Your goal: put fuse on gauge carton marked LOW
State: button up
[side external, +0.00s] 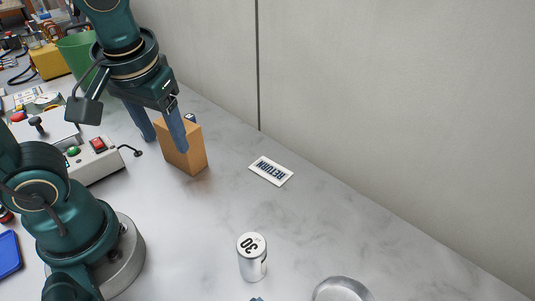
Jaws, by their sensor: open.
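A tan box-shaped carton (187,158) stands upright on the marbled worktop at the upper left; no LOW mark is readable on its visible faces. My gripper (166,145) is open at the carton, with one blue finger in front of it and the other at its left. I cannot tell whether either finger touches it. A small dark and white item (190,118) shows at the carton's top back edge; I cannot tell what it is or whether it rests on the carton.
A white RETURN card (271,171) lies right of the carton. A round metal dish (342,290) is cut off at the bottom edge. A control box (95,155) with buttons and a green bin (76,50) are at left.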

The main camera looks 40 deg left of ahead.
jog(key=d+m+t+h, duration=0.1)
jog(key=m, duration=0.1)
jog(key=s+d+m+t+h, duration=0.1)
jog(key=d+m+t, duration=0.1)
jog(key=m, duration=0.1)
jog(key=shift+d+t+h, duration=0.2)
jog(key=shift+t+h, duration=0.1)
